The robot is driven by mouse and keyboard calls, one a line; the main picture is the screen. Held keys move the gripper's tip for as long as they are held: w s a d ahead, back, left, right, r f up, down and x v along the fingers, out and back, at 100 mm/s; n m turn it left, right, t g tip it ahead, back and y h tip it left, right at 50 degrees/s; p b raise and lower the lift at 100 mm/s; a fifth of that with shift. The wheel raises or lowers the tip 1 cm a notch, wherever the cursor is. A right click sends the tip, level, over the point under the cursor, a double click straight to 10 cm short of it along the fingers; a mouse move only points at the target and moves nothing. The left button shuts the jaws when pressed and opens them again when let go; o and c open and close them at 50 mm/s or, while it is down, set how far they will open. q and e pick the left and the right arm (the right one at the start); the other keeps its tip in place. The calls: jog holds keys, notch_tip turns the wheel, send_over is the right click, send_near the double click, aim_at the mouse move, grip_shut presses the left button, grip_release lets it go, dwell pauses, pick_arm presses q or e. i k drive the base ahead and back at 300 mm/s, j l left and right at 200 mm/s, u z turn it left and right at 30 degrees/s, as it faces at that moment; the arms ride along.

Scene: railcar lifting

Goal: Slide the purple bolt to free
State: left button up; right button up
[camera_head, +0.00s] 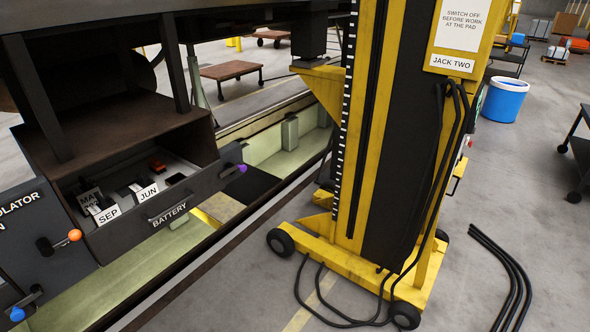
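The purple bolt (242,168) shows as a small purple knob at the right end of the dark drawer front marked BATTERY (168,214). Its shaft and the slot around it are too small to make out, so I cannot tell the bolt's exact position. The battery drawer stands out from under the railcar and is open at the top. Tags reading SEP (108,214) and JUN (148,192) stand in it, with a dark MAR tag behind. Neither of my grippers is in view.
The yellow jack column (360,150), marked JACK TWO, stands on wheels right of the drawer. Black cables (335,318) lie at its base. Levers with an orange knob (74,235) and a blue knob (17,314) are at left.

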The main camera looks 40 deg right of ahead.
aim_at(242, 168)
jog(key=z, duration=1)
